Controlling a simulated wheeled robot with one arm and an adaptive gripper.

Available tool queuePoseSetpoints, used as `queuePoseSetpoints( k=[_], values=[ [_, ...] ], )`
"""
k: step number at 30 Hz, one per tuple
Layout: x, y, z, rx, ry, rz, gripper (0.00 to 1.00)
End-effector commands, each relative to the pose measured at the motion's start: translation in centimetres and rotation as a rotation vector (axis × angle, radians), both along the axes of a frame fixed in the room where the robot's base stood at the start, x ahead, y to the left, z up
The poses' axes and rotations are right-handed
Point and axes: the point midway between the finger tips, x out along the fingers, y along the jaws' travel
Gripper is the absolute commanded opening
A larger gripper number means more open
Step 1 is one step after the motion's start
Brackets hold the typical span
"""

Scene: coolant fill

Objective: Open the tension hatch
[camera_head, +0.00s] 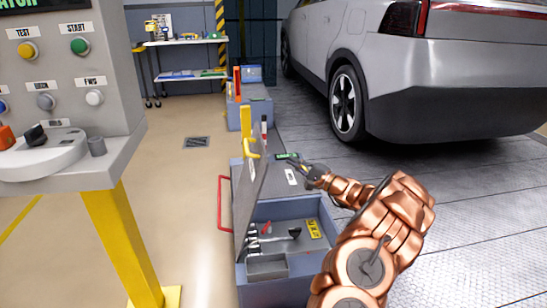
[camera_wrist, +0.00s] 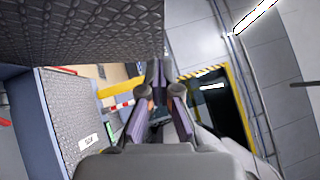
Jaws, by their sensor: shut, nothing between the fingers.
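A hatch lid (camera_head: 250,195) stands raised on the grey floor box, seen nearly edge-on, with a yellow handle (camera_head: 250,148) near its top. The open compartment (camera_head: 285,211) below it shows a lever (camera_head: 294,233), a yellow label (camera_head: 313,229) and a small grey bin (camera_head: 267,266). In the wrist view a tread-plate panel (camera_wrist: 80,35) fills the upper left; it looks like the raised lid. My gripper (camera_head: 290,161) is shut and empty, right of the lid and beyond the open compartment. Its fingers also show in the wrist view (camera_wrist: 157,100). Whether it touches the lid is unclear.
A control console (camera_head: 75,75) stands at left on a yellow post. A silver car (camera_head: 440,75) stands at right on tread plate. A closed tread-plate cover with a white label (camera_head: 291,177) lies beyond the opening. The beige floor at left is clear.

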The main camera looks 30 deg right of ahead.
Motion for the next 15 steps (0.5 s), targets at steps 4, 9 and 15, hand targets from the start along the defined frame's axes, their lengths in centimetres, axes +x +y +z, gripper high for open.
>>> queuePoseSetpoints(
  k=[4,9,15],
  values=[
    [2.1,1.0,0.3,-0.001,0.001,0.003,0.0],
    [3.8,2.2,0.9,0.002,-0.001,0.005,0.0],
    [4.6,4.2,1.5,0.002,-0.002,0.007,0.0]
  ],
)
